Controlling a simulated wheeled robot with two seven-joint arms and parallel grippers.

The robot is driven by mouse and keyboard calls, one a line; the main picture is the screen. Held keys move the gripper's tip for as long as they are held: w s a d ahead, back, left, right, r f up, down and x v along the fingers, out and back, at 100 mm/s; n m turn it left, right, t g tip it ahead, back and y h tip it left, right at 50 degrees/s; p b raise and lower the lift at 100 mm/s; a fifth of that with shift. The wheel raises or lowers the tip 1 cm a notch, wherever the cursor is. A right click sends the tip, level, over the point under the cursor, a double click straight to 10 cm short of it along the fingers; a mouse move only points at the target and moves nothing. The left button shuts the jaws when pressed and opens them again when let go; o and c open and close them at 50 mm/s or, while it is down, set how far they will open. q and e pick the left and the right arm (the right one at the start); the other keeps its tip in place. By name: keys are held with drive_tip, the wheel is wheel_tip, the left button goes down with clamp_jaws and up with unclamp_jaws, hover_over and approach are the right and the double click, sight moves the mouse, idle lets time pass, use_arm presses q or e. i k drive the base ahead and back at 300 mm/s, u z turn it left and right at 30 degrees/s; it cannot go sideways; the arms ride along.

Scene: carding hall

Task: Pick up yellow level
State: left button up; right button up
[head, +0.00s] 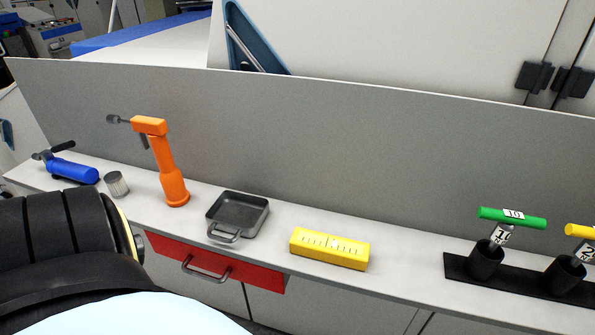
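The yellow level (330,249) is a short yellow block with dark scale marks and a pale vial on its face. It lies on the narrow light grey worktop (400,277), right of the dark metal tray. Nothing covers it. Neither of my grippers shows in the head view. A black ribbed part of mine fills the lower left and hides part of the worktop there.
On the worktop stand a blue tool (72,170), a small metal cup (116,184), an orange tool (171,170), a dark tray (238,213) and a black rack (520,279) with green- and yellow-handled tools. A grey panel (330,150) rises behind. A red drawer (245,271) is below.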

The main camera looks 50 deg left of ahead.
sight(348, 253)
drive_tip(key=k, duration=0.4)
drive_tip(key=u, duration=1.05)
drive_tip(key=i, duration=0.5)
drive_tip(key=z, duration=0.05)
